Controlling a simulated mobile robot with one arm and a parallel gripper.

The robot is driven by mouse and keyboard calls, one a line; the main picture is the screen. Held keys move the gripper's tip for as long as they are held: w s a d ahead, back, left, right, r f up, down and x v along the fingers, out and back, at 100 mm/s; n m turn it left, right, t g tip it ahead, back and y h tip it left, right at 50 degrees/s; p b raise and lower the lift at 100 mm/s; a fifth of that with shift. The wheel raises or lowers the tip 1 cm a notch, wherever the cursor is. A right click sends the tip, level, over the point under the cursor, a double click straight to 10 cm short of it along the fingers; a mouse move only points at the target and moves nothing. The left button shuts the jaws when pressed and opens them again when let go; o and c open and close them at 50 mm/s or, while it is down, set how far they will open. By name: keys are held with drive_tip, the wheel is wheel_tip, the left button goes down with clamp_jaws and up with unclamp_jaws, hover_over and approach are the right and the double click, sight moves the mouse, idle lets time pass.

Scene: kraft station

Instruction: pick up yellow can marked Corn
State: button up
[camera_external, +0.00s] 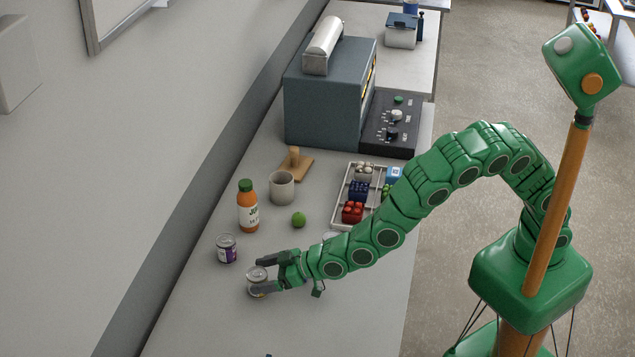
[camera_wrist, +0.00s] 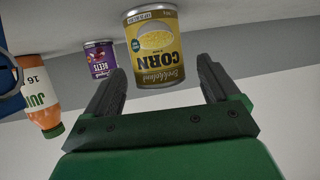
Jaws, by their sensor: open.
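The yellow can marked Corn (camera_wrist: 154,50) shows large and upside down in the wrist view, ahead of my gripper (camera_wrist: 162,85). The jaws are open, with the can in line with the gap between the fingers. In the external view the can (camera_external: 257,274) stands upright on the counter at my gripper (camera_external: 269,275), with its silver top showing. The fingers hide most of its side there. I cannot tell whether either finger touches it.
A purple Beets can (camera_external: 227,248) stands just left of and behind the corn can. A juice bottle (camera_external: 248,208), a grey cup (camera_external: 282,187) and a green ball-shaped fruit (camera_external: 299,220) stand farther back. A divided tray (camera_external: 340,212) lies to the right. The front counter (camera_external: 300,325) is clear.

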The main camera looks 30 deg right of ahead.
sight(252, 277)
drive_tip(key=shift+x, duration=1.8)
drive_tip(key=shift+d+f, duration=0.1)
drive_tip(key=shift+c, duration=0.5)
drive_tip(key=c, duration=1.1)
drive_tip(key=shift+o, duration=0.2)
drive_tip(key=shift+r, duration=0.2)
